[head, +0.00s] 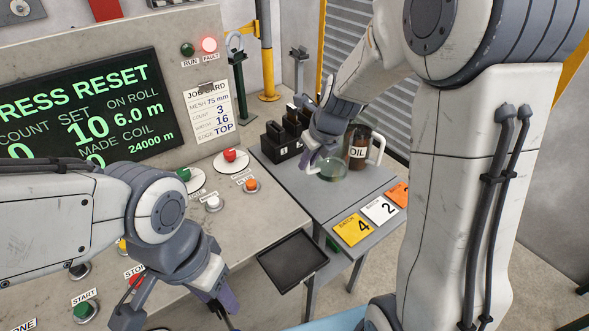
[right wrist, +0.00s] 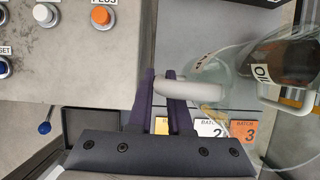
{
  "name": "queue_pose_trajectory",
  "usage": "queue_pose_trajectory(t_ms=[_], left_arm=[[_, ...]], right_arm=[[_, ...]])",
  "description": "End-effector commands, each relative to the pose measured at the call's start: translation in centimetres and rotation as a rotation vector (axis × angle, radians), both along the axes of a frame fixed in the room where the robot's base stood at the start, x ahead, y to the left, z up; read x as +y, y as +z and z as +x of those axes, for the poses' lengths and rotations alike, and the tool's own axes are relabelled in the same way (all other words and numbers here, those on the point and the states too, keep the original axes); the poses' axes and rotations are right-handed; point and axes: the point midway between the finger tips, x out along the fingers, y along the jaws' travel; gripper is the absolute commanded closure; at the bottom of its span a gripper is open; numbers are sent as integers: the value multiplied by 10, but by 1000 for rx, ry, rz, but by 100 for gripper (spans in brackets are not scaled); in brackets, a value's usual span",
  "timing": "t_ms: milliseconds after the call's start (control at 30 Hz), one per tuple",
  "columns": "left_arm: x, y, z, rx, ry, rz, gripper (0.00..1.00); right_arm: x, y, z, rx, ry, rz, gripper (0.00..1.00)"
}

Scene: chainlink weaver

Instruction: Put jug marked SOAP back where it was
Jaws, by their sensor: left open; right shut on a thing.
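My right gripper (head: 309,156) reaches over the grey side table (head: 350,195) and is shut on the pale handle of a clear jug (head: 332,170). In the right wrist view, the handle (right wrist: 195,86) is at the fingertips (right wrist: 160,80), with the see-through body to its right. Its marking is edge-on and I cannot read SOAP. I cannot tell whether its base touches the table. A dark-filled jug marked OIL (head: 358,148) stands just behind it, its white handle to the right. My left gripper (head: 176,310) is open and empty over the console's front.
A black caddy (head: 283,145) stands at the table's back left. A black tray (head: 292,262) sits in front. The console (head: 225,205) with buttons borders the table on the left.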

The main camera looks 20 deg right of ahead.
Motion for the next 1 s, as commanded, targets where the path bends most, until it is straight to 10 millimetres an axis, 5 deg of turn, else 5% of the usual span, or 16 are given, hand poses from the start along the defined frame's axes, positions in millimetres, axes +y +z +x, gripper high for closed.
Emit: queue_pose_trajectory(t_ms=[300,700,1000], left_arm=[[0,10,0,0,0,0,50],[0,-2,0,0,0,0,50],[0,-2,0,0,0,0,50]], right_arm=[[27,-32,50,-1,2,0,100],[29,-76,54,-2,-1,-1,100],[28,-76,54,-3,-1,-1,100]])
